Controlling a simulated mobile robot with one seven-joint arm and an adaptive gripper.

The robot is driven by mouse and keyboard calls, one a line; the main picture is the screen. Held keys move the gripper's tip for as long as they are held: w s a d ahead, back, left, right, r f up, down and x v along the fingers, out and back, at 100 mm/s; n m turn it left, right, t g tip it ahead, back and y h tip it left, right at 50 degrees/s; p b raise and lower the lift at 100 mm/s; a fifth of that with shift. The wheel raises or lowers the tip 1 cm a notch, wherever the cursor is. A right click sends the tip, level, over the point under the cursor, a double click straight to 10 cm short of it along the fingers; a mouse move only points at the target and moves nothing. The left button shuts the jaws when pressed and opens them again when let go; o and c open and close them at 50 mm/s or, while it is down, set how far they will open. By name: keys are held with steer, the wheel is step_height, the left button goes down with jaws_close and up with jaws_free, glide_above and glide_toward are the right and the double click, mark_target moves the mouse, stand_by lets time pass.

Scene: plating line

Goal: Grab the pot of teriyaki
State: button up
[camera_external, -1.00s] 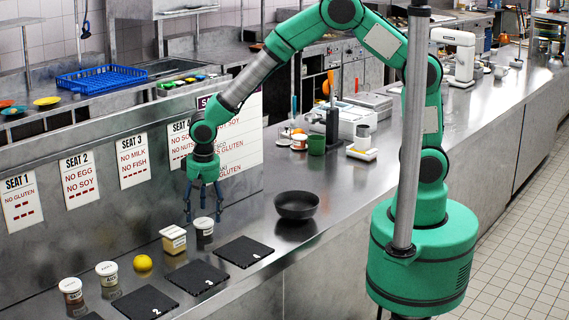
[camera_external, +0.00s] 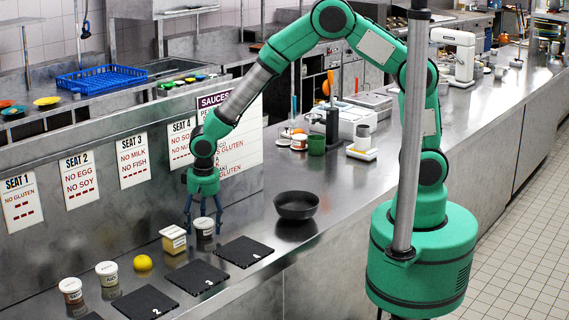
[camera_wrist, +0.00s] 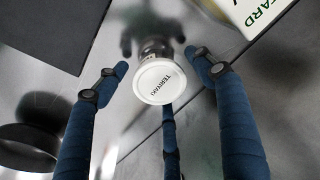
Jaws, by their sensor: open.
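The teriyaki pot (camera_external: 204,229) is a small round tub with a white lid, standing on the steel counter beside a square tub. Contact with the pot cannot be made out.
A yellow ball-like fruit (camera_external: 143,263) and two tubs sit farther left. Dark numbered mats (camera_external: 243,251) lie in front. A black bowl (camera_external: 296,205) stands right. The sign wall rises behind.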

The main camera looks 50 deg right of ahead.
mark_target(203, 221)
steer(key=c, duration=1.2)
steer(key=shift+o, duration=0.2)
steer(key=shift+r, duration=0.1)
steer(key=shift+r, duration=0.8)
step_height(203, 221, up, 2)
steer(key=shift+s+r+p, duration=0.1)
steer(key=shift+p, duration=0.25)
steer(key=s+d, duration=0.3)
steer(key=s, duration=0.1)
steer(key=s+d, duration=0.3)
steer(key=s, duration=0.1)
steer(key=s+d+r+p, duration=0.1)
steer(key=s+d, duration=0.2)
steer(key=s, duration=0.2)
steer(key=shift+d, duration=0.1)
